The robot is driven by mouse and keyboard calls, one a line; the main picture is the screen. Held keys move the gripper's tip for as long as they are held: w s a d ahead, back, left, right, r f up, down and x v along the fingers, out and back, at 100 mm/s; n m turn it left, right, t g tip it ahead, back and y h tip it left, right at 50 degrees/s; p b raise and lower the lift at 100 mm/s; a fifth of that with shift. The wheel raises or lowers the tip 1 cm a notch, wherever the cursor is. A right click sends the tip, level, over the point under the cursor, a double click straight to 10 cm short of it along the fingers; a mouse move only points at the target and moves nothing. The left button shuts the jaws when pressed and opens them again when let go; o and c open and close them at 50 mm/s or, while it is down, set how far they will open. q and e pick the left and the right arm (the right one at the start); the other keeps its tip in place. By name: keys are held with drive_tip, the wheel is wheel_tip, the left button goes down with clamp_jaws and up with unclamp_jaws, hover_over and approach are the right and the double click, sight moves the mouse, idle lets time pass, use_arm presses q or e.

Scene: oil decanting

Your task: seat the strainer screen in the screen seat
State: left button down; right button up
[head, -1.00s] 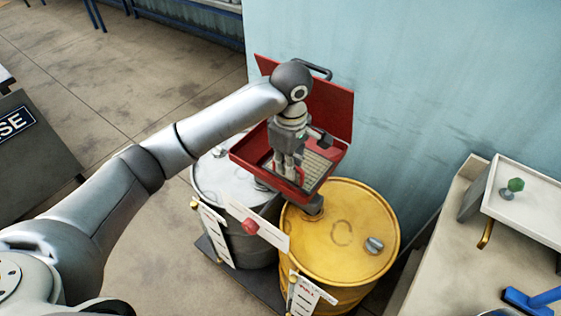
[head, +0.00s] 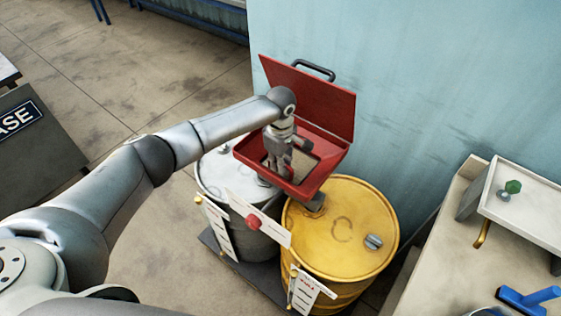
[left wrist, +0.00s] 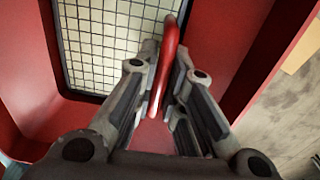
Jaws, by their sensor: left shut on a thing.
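My left gripper (head: 279,170) points down inside the open red box (head: 325,172) above the drums. In the left wrist view, its fingers (left wrist: 160,95) are shut on the red loop handle (left wrist: 168,62) of the strainer screen. The strainer screen, a pale square mesh with a dark edge (left wrist: 105,42), lies within the box's red walls. Its mesh also shows beside my fingers in the head view (head: 304,165). The screen seat is hidden under the screen and gripper, so I cannot tell whether the screen rests in it. My right gripper is out of view.
The box's raised red lid (head: 312,98) stands behind my wrist, near the blue wall. A yellow drum (head: 345,225) and a grey drum (head: 225,180) stand below. A bench with a white tray (head: 530,215) is at right. A red knob (head: 252,221) sticks out in front.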

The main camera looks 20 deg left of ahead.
use_arm(q)
drive_tip(key=c, duration=1.8)
unclamp_jaws()
drive_tip(key=shift+s, duration=0.1)
wheel_tip(320, 180, up, 12)
drive_tip(key=b, duration=0.2)
